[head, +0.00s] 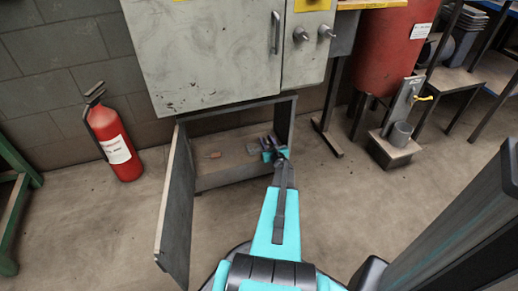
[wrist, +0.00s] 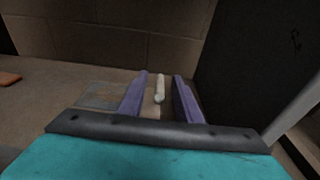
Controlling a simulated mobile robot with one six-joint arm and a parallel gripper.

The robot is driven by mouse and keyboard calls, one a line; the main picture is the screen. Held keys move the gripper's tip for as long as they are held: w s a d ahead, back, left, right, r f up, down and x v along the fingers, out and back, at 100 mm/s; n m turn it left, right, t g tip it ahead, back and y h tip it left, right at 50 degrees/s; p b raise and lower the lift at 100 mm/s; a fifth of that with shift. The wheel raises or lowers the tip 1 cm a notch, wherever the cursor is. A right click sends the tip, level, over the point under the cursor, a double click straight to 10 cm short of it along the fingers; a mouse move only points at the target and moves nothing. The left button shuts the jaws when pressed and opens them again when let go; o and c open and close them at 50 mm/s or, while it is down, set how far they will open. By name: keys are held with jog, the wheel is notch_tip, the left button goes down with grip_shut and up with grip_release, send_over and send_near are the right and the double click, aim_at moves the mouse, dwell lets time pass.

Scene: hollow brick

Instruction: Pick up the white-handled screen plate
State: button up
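The white handle (wrist: 160,88) shows as a thin upright-looking bar in the wrist view, between the two purple fingers of my gripper (wrist: 159,92). There is a gap on each side, so my gripper is open around or just short of it. A flat grey plate (wrist: 101,95) lies left of the fingers; I cannot tell whether it joins the handle. In the head view my gripper (head: 269,143) is inside the low cabinet opening, with a grey plate (head: 252,149) just left of it. The handle is hidden there.
A small orange-brown object (head: 213,155) lies left on the compartment floor; it also shows in the wrist view (wrist: 9,78). The open cabinet door (head: 176,207) stands left of my arm. A red extinguisher (head: 115,145) stands further left. A metal stand (head: 394,150) is at right.

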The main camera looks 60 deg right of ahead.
jog(key=shift+x, duration=1.3)
grip_shut()
